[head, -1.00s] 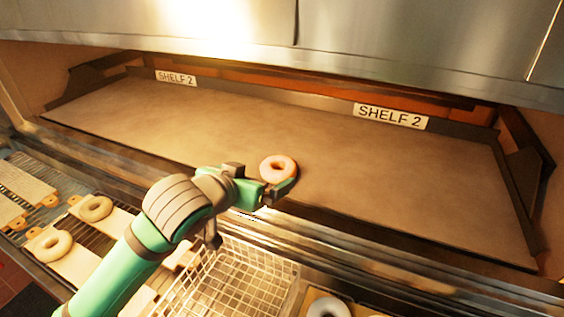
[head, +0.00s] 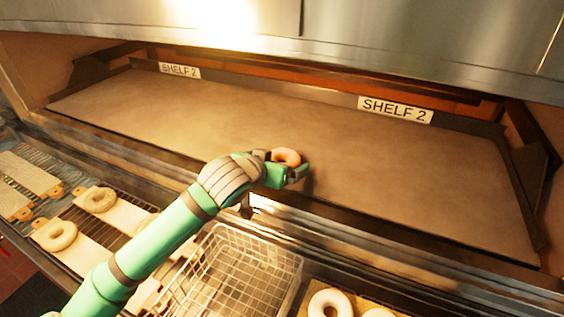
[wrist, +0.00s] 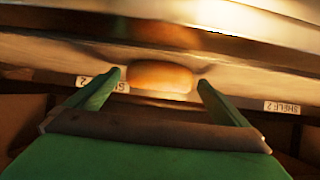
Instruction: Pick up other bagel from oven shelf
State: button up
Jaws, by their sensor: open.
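A browned bagel (head: 286,157) lies on the oven shelf (head: 400,175) near its front edge. In the wrist view the bagel (wrist: 160,77) sits ahead of and between my two open green fingers. My gripper (head: 290,170) is at the bagel in the head view, low over the shelf's front, and partly hides its lower side. In the wrist view my gripper (wrist: 150,88) is open with nothing clamped. I cannot tell whether a finger touches the bagel.
A wire basket (head: 240,270) stands below the shelf front. Pale bagels lie on boards at left, one of them a ring (head: 55,236), and another bagel (head: 330,303) is at the bottom. The rest of the shelf is bare. The metal hood (head: 400,50) hangs above.

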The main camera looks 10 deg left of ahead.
jog(key=shift+w, duration=0.1)
jog(key=c, duration=1.1)
jog(key=shift+r, duration=0.15)
